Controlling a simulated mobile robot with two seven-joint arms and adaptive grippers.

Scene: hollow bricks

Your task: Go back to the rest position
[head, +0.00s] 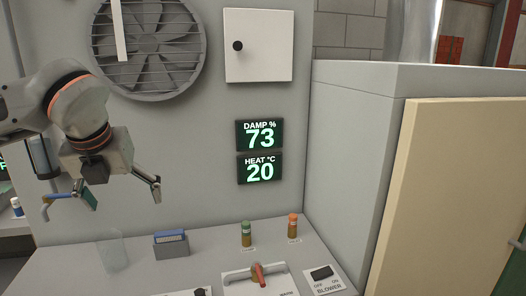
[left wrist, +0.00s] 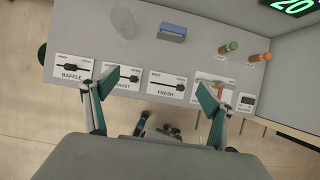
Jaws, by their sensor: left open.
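My left gripper (head: 112,192) hangs in the air at the left of the head view, in front of the grey wall and above the bench. Its two fingers are spread wide with nothing between them. In the left wrist view the open fingers (left wrist: 155,82) reach over the front of the bench panel, one at each side, with slider plates showing between and beyond them.
A large grey cabinet (head: 345,150) stands right.

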